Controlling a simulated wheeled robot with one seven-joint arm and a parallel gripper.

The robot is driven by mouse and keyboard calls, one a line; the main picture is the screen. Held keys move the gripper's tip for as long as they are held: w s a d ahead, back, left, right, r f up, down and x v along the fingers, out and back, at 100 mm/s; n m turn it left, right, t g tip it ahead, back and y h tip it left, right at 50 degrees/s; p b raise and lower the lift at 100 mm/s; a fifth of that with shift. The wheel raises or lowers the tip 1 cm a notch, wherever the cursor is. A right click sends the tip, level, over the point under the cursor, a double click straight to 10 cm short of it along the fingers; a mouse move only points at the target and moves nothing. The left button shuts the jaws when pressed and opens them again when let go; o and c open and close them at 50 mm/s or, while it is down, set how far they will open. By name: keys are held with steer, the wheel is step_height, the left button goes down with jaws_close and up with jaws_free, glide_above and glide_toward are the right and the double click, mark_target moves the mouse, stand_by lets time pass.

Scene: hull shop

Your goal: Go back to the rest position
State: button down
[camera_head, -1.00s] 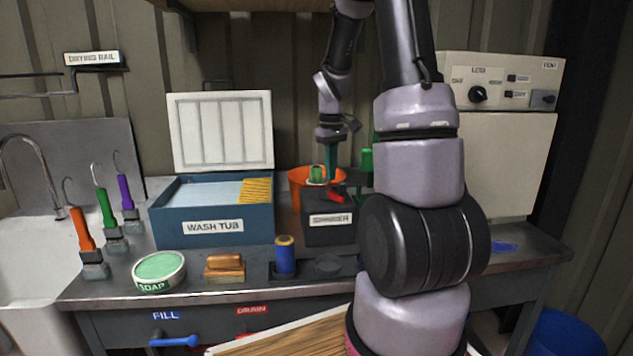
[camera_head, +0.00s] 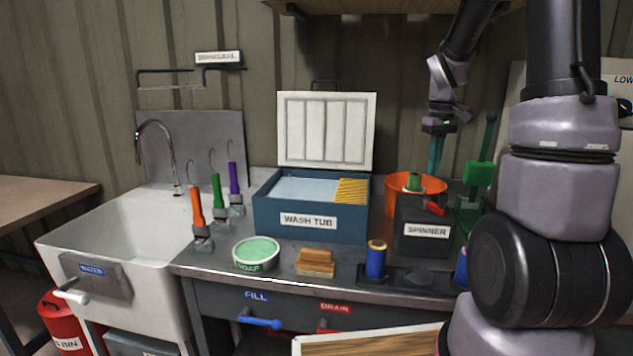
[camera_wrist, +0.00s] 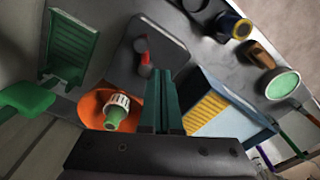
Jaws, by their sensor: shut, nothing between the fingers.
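My gripper (camera_head: 435,155) hangs pointing down above the counter, over the orange bucket and near the spinner, at the right of the head view. Its two dark green fingers (camera_wrist: 163,100) lie together in the wrist view, shut with nothing between them. The bucket also shows in the wrist view (camera_wrist: 92,108), left of the fingers. The fingertips look clear of everything. My arm covers the right part of the counter.
The wash tub (camera_head: 268,218) stands open with its white lid (camera_head: 325,127) raised. The spinner box (camera_head: 412,245) and a green upright stand (camera_head: 480,175) are close to my gripper. Soap (camera_head: 256,254), a brush (camera_head: 316,262) and a blue spool (camera_head: 376,262) line the front edge. The sink (camera_head: 110,230) is left.

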steer(key=s+a+r+m+t+y, duration=0.1)
steer(key=s+a+r+m+t, duration=0.2)
steer(key=s+a+r, duration=0.3)
steer(key=s+a+r+m+t+y, duration=0.1)
steer(key=s+a+r+m+t, duration=0.2)
steer(key=s+a+r, duration=0.3)
steer(key=s+r, duration=0.3)
steer(key=s, duration=0.4)
steer(key=shift+a+m+t, duration=0.3)
steer(key=shift+t, duration=0.1)
